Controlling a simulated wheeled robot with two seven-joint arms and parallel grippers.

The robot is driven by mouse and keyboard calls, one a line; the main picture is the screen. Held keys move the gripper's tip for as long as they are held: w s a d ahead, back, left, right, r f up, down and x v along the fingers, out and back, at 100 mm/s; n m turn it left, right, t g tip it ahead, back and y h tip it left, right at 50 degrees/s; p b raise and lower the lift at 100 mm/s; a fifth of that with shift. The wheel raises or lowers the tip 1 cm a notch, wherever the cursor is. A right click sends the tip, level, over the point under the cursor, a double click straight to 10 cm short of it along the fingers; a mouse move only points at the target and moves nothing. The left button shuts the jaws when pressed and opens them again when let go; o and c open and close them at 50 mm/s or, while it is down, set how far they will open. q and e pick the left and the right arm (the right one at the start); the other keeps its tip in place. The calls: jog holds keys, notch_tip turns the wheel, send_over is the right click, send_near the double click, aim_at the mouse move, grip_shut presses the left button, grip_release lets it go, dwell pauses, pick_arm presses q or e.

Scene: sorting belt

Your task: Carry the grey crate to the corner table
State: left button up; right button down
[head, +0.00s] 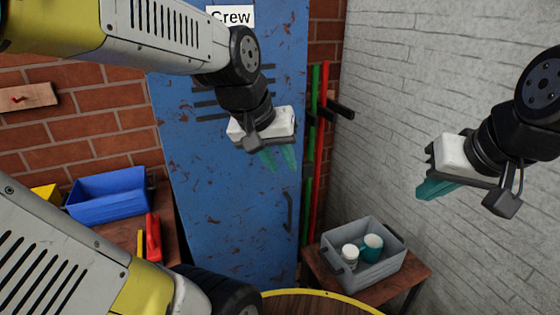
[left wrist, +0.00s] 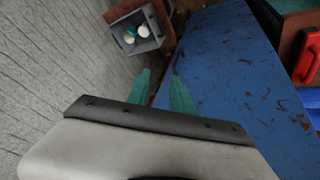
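The grey crate (head: 387,284) stands upright on a small brown wooden table (head: 420,275) in the corner at the lower right of the head view. It holds a white item (head: 349,254) and a teal-and-white item (head: 371,248). The crate also shows at the top of the left wrist view (left wrist: 150,46). My left gripper (head: 279,159) is raised in front of the blue door, open and empty, away from the crate. My right gripper (head: 434,189) is raised by the white wall, above and right of the crate, apart from it. Its fingers overlap, so their gap is hidden.
A blue door (head: 230,190) marked "Crew" stands behind. A blue bin (head: 108,196) and a red tool (head: 153,238) are on a brown table at left. Red and green poles (head: 316,130) hang by the corner. A yellow-rimmed round top (head: 318,302) is at the bottom.

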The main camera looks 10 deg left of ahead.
pick_arm(q)
jog(key=shift+m+t, duration=0.5)
jog(key=shift+m, duration=0.1)
jog(key=s, duration=0.1)
jog(key=s+a+r, duration=0.1)
jog(key=s, duration=0.3)
jog(key=shift+a+r, duration=0.15)
dwell(0.5)
